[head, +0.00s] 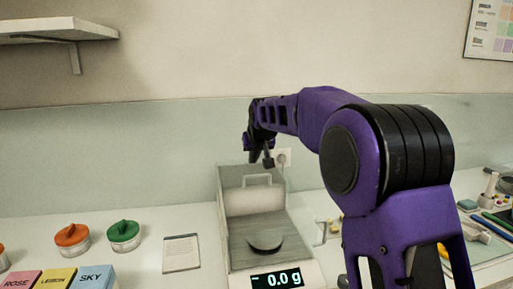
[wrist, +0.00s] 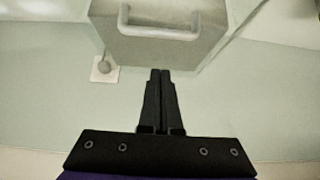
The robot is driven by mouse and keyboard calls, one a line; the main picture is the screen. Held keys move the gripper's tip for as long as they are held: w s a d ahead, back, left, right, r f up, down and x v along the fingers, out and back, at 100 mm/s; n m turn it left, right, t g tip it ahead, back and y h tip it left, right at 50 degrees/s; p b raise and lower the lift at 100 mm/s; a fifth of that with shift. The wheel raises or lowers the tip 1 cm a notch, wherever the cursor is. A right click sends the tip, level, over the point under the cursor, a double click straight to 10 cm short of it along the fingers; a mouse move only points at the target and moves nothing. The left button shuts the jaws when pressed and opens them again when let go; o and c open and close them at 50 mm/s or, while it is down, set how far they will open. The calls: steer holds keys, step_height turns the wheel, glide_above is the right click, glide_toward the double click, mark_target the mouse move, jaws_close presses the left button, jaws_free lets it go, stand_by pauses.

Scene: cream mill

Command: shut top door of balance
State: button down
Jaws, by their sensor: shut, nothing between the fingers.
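The balance (head: 238,250) stands on the bench in the head view, with its display (head: 276,280) reading 0.0 g and a round dark pan (head: 265,241) inside its clear shield. A pale top door (head: 235,202) with a bar handle (head: 257,179) shows toward the rear of the shield. The handle (wrist: 160,30) and the door panel (wrist: 145,50) also show in the wrist view, beyond my fingertips. My gripper (head: 268,161) is shut and empty near the back of the balance, apart from the handle. Whether the fingertips touch the door's edge cannot be told.
A wall socket (head: 283,157) is behind the balance. Small tools lie to the right. Air above the balance's left side is clear.

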mark_target(252, 179)
steer(key=x, duration=0.3)
steer(key=shift+f, duration=0.1)
steer(key=shift+s+d, duration=0.15)
steer(key=shift+s, duration=0.35)
steer(key=shift+s+d, duration=0.2)
steer(key=shift+s, duration=0.35)
steer(key=shift+s+d+f+b, duration=0.1)
steer(key=shift+s+b, duration=0.05)
steer(key=shift+s, duration=0.3)
steer(key=shift+s+d+f+b, duration=0.1)
steer(key=shift+s+b, duration=0.05)
steer(key=shift+s, duration=0.3)
